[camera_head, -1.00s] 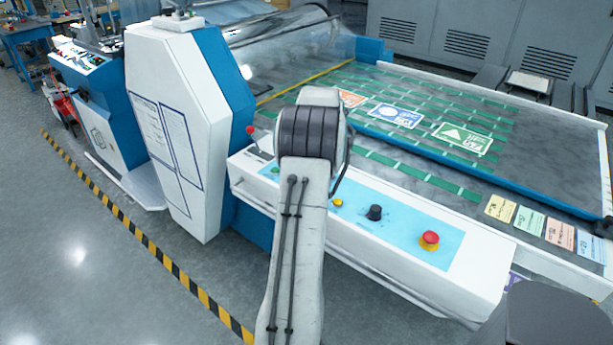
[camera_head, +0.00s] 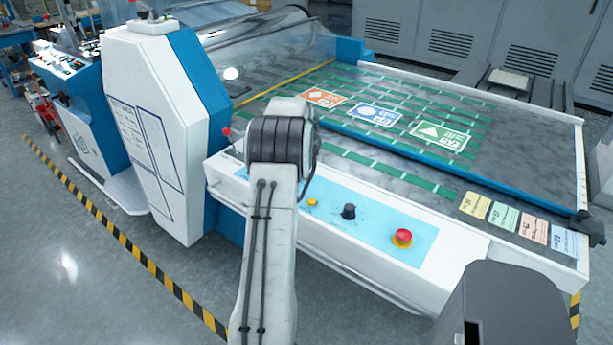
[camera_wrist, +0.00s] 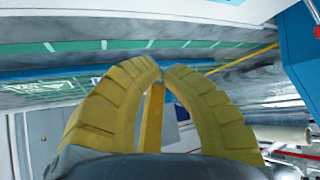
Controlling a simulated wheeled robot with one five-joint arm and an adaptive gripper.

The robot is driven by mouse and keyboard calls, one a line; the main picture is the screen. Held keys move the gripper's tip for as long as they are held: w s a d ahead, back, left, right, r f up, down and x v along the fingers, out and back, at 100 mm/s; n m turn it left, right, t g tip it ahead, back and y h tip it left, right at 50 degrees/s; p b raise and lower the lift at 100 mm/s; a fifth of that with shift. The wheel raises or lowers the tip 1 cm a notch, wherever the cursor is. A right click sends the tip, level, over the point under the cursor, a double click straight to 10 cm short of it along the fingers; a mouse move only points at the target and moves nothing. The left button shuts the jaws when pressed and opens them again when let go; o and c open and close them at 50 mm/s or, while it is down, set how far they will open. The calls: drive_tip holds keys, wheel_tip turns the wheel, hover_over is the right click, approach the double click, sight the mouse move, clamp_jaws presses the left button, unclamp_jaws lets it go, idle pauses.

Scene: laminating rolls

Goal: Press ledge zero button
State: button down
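The white ledge (camera_head: 450,252) of the machine carries a light blue control panel (camera_head: 372,232). On the panel are a small yellow button (camera_head: 312,202), a black knob (camera_head: 348,212) and a red mushroom button (camera_head: 403,237) on a yellow base. No readable label shows which one is the zero button. My arm covers the panel's left part. The gripper is hidden behind my arm in the head view. No panel button is clearly visible in the wrist view.
A red-knobbed lever (camera_head: 228,133) stands left of my arm. A tall white and blue housing (camera_head: 160,110) rises further left. The machine bed (camera_head: 500,150) behind the ledge holds printed cards (camera_head: 374,113). Striped tape (camera_head: 130,240) marks the floor; the floor in front is clear.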

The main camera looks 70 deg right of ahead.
wheel_tip(320, 180, down, 7)
drive_tip(key=b, duration=0.2)
drive_tip(key=shift+b, duration=0.35)
drive_tip(key=shift+f+b, duration=0.7)
drive_tip(key=shift+b, duration=0.35)
drive_tip(key=shift+f+b, duration=0.9)
drive_tip(key=shift+b, duration=0.1)
idle(1.4)
drive_tip(key=shift+r, duration=0.2)
idle(0.3)
drive_tip(key=shift+r+p, duration=0.5)
drive_tip(key=shift+r, duration=0.2)
drive_tip(key=shift+r+p, duration=1.55)
drive_tip(key=shift+r, duration=0.95)
